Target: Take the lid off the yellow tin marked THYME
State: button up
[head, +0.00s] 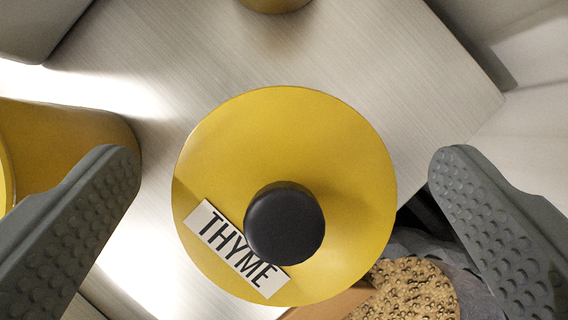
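The yellow tin's round lid (300,130) is seen from above near the middle of the head view. It has a black knob (284,223) and a white label (237,249) reading THYME. The lid hides the tin's body below it. My gripper (285,190) is open, with one grey studded finger at the left and one at the right. Both fingers stand well apart from the knob and the lid, and nothing is between them but the view of the lid.
Another yellow container (70,150) stands at the left, partly behind the left finger. A yellow thing (274,3) is cut off at the top edge. A brown bumpy round thing (408,290) lies at lower right. The pale wood surface (400,70) is clear at upper right.

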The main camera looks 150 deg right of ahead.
aim_at(287, 230)
jog(key=c, duration=0.9)
jog(key=shift+r, duration=0.1)
notch_tip(287, 230, up, 13)
dwell(0.6)
